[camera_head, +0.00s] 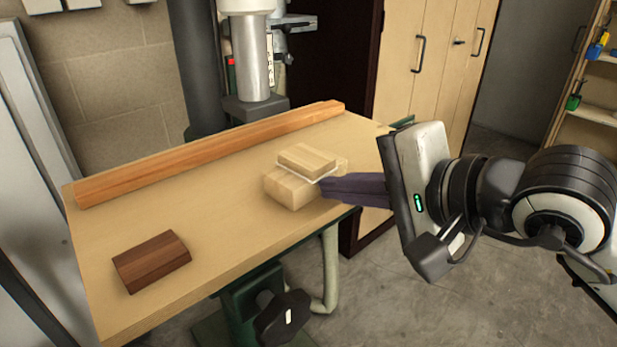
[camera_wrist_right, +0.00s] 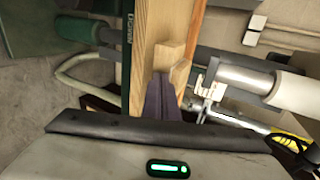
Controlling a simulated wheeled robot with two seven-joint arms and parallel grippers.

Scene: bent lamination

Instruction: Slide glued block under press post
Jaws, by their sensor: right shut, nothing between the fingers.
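The glued block is a stack of pale wood pieces (camera_head: 290,188) with a light glue line between an upper and a lower piece. It sits on the wooden table near its front right edge. In the right wrist view the block (camera_wrist_right: 172,56) shows just beyond the fingertips. The press post (camera_head: 253,65) is a silver cylinder above a dark base behind the table. It also shows in the right wrist view (camera_wrist_right: 245,78). My right gripper (camera_head: 325,188) is shut and empty, its dark fingers at the block's right side; contact is hard to tell. My left gripper is not in view.
A long orange-brown wood rail (camera_head: 215,152) lies along the table's back edge, between the block and the post. A dark brown block (camera_head: 151,262) lies at the table's front left. The table top (camera_head: 205,215) between them is clear.

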